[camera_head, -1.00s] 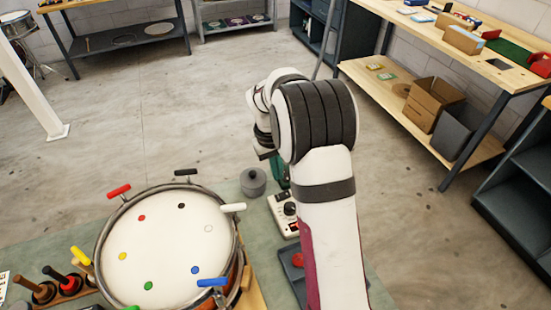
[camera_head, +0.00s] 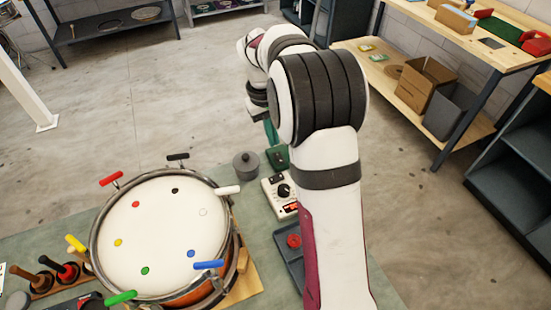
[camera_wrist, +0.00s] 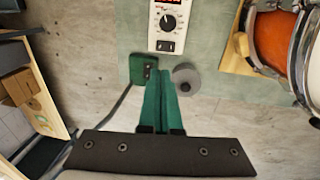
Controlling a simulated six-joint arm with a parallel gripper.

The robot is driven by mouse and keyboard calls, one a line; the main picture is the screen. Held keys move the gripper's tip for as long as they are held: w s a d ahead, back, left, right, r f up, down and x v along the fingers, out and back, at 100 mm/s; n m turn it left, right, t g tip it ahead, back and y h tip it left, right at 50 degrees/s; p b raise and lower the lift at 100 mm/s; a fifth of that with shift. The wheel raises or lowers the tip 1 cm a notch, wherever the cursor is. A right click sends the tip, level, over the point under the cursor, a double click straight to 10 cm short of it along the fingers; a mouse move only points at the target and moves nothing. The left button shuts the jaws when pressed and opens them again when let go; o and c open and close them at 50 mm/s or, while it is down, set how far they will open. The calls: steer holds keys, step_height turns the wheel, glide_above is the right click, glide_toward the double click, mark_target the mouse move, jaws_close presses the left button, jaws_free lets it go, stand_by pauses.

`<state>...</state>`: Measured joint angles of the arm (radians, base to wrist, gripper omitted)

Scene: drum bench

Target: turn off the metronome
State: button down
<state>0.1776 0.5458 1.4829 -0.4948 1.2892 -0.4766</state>
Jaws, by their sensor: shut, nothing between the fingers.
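The metronome (camera_head: 281,194) is a white box with a black knob and a red lit display, on the bench right of the drum. In the wrist view the metronome (camera_wrist: 168,24) is at the top, with a dark switch (camera_wrist: 166,45) at its near end; the switch's position is too small to read. My gripper (camera_wrist: 163,74) has green fingers, shut and empty, their tips short of the metronome and not touching it. In the head view my gripper (camera_head: 270,131) is partly hidden behind my arm, beyond the metronome.
A green box (camera_wrist: 144,68) with a dark switch and cable and a grey lidded pot (camera_wrist: 187,79) lie near the fingertips. The drum (camera_head: 163,235) with coloured handles stands left. A dark tray (camera_head: 291,254) with a red knob lies nearer.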

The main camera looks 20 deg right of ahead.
mark_target(280, 176)
steer(key=f, duration=0.4)
steer(key=d+f, duration=0.1)
steer(key=f, duration=0.9)
steer(key=shift+d, duration=0.35)
steer(key=shift+d+f, duration=0.1)
steer(key=shift+f, duration=0.1)
steer(key=shift+a+r, duration=0.15)
steer(key=shift+a, duration=0.7)
steer(key=shift+r, duration=0.15)
step_height(280, 176, up, 14)
steer(key=a, duration=0.1)
steer(key=shift+a, duration=0.3)
steer(key=shift+s, duration=0.1)
